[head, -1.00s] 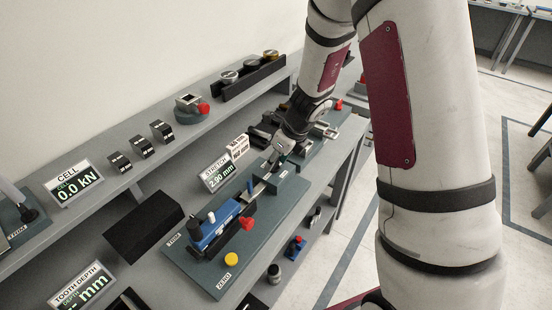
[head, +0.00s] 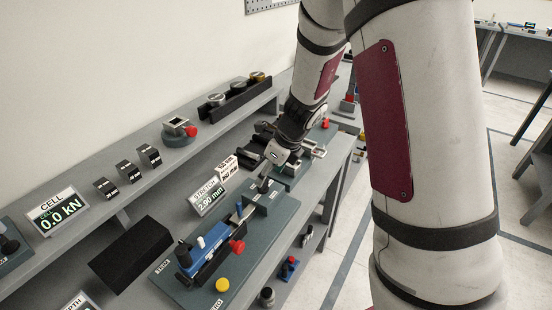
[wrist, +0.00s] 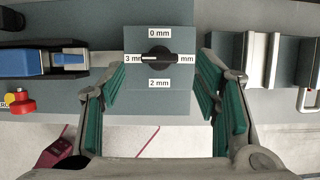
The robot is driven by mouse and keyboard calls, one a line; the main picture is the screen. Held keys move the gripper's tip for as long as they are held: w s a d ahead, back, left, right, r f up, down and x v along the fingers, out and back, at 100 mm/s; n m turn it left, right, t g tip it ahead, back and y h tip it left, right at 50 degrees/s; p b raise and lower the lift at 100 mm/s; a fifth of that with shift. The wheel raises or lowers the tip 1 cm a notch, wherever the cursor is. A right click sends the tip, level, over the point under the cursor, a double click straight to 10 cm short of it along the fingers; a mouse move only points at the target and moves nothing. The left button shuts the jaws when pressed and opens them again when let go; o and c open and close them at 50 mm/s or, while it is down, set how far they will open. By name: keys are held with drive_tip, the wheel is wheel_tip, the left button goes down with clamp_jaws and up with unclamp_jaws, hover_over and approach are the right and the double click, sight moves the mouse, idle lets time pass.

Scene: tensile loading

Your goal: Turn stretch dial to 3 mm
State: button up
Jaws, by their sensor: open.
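The stretch dial (wrist: 157,59) is a black knob on a grey block. In the wrist view its white pointer line points left, at the "3 mm" label; "0 mm" is above it, "2 mm" below, and the right label is partly covered. The stretch display (head: 208,196) reads 2.90 mm. My gripper (wrist: 160,100) is open, its green-padded fingers spread on either side of the dial block's lower part, with nothing between them touching the knob. In the head view my gripper (head: 268,180) is over the dial block, and the knob is hard to make out.
The blue clamp unit (head: 208,240) with a red knob (head: 237,246) sits on the same plate, left of the dial. A yellow button (head: 222,285) is near the front edge. The cell display (head: 58,213) reads 0.0 kN. A black block (head: 130,252) lies left.

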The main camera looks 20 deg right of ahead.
drive_tip(key=v, duration=0.7)
drive_tip(key=shift+r, duration=0.35)
drive_tip(key=s+a+r+n, duration=0.2)
drive_tip(key=s+r+n, duration=0.4)
drive_tip(key=n, duration=0.1)
drive_tip(key=s+a+r+n, duration=0.3)
drive_tip(key=s+r+n, duration=0.3)
drive_tip(key=n, duration=0.2)
drive_tip(key=s+d+r+n+t+h, duration=0.1)
drive_tip(key=s+r+n, duration=0.3)
drive_tip(key=s+n, duration=0.8)
drive_tip(key=shift+d+n+t+h, duration=0.3)
drive_tip(key=shift+d+n+h, duration=0.3)
drive_tip(key=shift+n+h, duration=0.3)
